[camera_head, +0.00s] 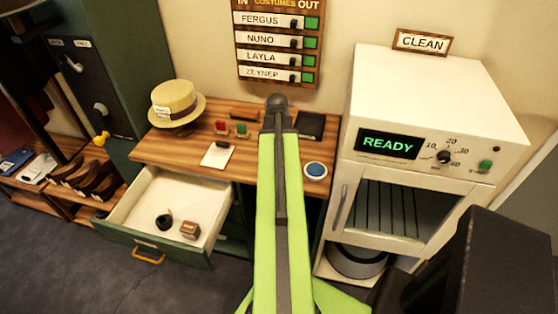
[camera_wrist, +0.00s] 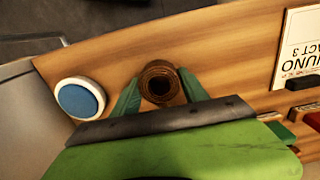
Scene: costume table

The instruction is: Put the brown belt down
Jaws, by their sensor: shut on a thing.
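The brown belt (camera_wrist: 160,76) is coiled into a small roll with a dark hole in its middle. In the wrist view it sits between the green fingers of my gripper (camera_wrist: 158,88), which is shut on it. The wooden tabletop (camera_wrist: 225,60) lies beneath; I cannot tell whether the roll touches it. In the head view my green arm reaches over the table (camera_head: 180,150) and hides the belt and the fingers.
A blue-topped round button (camera_wrist: 79,98) is left of the belt; it also shows in the head view (camera_head: 315,170). A card (camera_head: 217,155), a straw hat (camera_head: 176,103) and a dark book (camera_head: 310,125) are on the table. An open drawer (camera_head: 125,205) holds small items. A white cabinet (camera_head: 430,90) stands right.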

